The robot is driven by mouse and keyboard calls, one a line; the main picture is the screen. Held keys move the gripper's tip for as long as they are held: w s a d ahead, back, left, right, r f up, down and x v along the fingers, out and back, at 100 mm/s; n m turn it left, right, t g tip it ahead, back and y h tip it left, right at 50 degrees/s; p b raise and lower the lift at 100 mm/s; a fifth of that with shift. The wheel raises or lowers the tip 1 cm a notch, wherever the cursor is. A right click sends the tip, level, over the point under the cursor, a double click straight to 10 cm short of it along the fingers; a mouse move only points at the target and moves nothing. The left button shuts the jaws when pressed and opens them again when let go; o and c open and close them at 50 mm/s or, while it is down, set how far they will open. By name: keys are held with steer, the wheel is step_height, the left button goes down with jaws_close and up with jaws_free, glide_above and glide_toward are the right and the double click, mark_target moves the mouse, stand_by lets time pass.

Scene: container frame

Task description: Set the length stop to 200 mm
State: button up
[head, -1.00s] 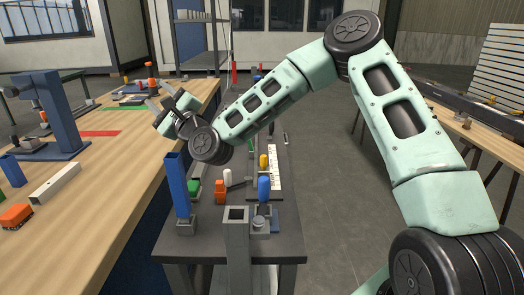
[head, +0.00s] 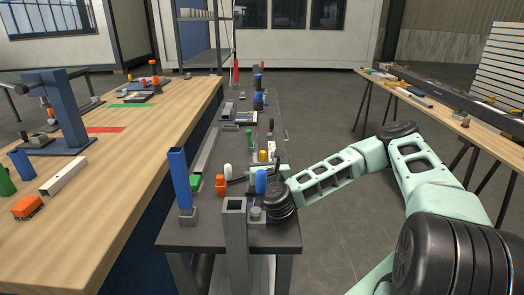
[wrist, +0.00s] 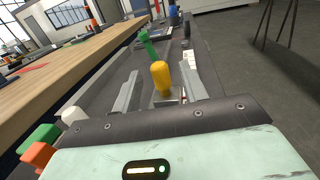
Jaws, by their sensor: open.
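A yellow knob (head: 263,156) stands upright on the narrow dark bench, beside a white scale strip (head: 271,150). I take the knob to be the length stop's handle; no scale numbers can be read. In the wrist view the yellow knob (wrist: 160,78) rises from a small metal block, and part of the white strip (wrist: 189,60) shows behind and right of it. My gripper (wrist: 159,80) is open, with one finger either side of the knob in the picture. I cannot tell whether the knob is fully between the fingers. In the head view my wrist mostly hides the gripper.
A tall blue upright (head: 180,178) and grey post (head: 235,222) stand nearer. A green handle (wrist: 145,40) is beyond.

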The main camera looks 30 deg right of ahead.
steer(key=shift+p+x, duration=0.4)
steer(key=shift+x, duration=2.25)
jaws_close()
